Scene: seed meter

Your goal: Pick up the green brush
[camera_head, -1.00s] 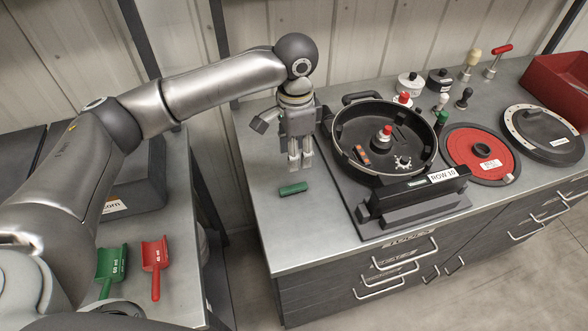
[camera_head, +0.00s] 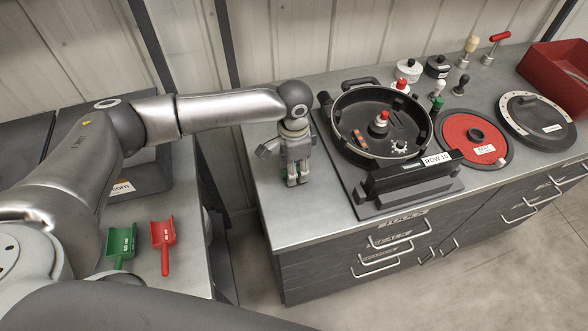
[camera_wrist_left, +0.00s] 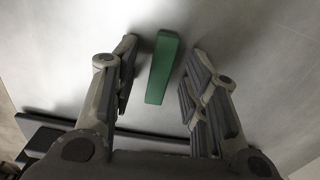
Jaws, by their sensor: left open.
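The green brush (camera_wrist_left: 162,68) is a small green block lying on the grey metal bench top. In the left wrist view it lies between the two fingers of my open left gripper (camera_wrist_left: 160,75), with a gap on each side. In the head view my left gripper (camera_head: 295,178) points down over the bench at the left of the black seed meter, and it hides most of the brush; only bits of green show by the fingers. My right gripper is not in view.
The black round seed meter (camera_head: 345,115) on its dark base stands right of my left gripper. A red disc (camera_head: 455,128), a dark disc (camera_head: 520,105) and a red bin (camera_head: 560,75) are further right. Green (camera_head: 120,245) and red (camera_head: 163,235) scoops lie on the left bench.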

